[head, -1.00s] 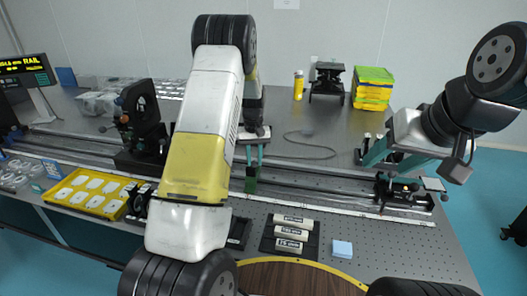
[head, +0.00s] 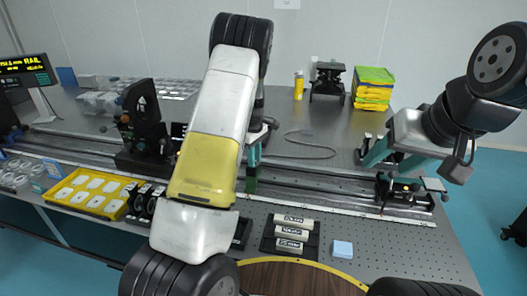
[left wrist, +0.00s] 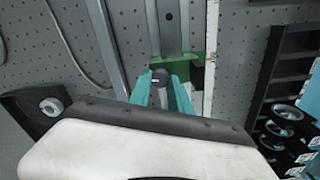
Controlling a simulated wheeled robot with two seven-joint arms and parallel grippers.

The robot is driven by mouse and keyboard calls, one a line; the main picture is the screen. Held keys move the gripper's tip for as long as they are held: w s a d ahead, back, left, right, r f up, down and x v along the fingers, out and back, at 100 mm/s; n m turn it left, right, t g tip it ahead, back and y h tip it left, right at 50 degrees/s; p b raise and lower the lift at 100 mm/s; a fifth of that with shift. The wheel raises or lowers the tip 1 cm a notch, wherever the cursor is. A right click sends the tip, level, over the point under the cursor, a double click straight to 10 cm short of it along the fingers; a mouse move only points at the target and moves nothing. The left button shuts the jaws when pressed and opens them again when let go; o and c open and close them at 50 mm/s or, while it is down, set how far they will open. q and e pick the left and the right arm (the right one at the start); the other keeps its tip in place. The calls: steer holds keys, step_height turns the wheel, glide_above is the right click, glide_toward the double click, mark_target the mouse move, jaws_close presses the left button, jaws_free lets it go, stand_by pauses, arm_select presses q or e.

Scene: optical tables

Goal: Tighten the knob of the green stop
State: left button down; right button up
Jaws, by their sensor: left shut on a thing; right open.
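The green stop (head: 251,185) sits on the long rail in the middle of the table. It also shows in the left wrist view (left wrist: 190,66). My left gripper (head: 252,160) comes down on it from above. In the left wrist view its teal fingers (left wrist: 161,88) are shut on the stop's dark knob (left wrist: 160,75), one finger on each side. The fingers hide part of the knob. My right gripper (head: 378,154) is open and empty, above the right part of the rail, away from the stop.
A dark carriage (head: 399,190) stands at the rail's right end, near my right gripper. A dark optics mount (head: 142,125) stands left of my left arm. A yellow tray (head: 88,193) and labelled cylinders (head: 290,232) lie in front of the rail.

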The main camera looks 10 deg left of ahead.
arm_select(q)
steer(key=shift+n, duration=0.9)
steer(key=c, duration=1.2)
jaws_free()
steer(key=shift+r, duration=3.95)
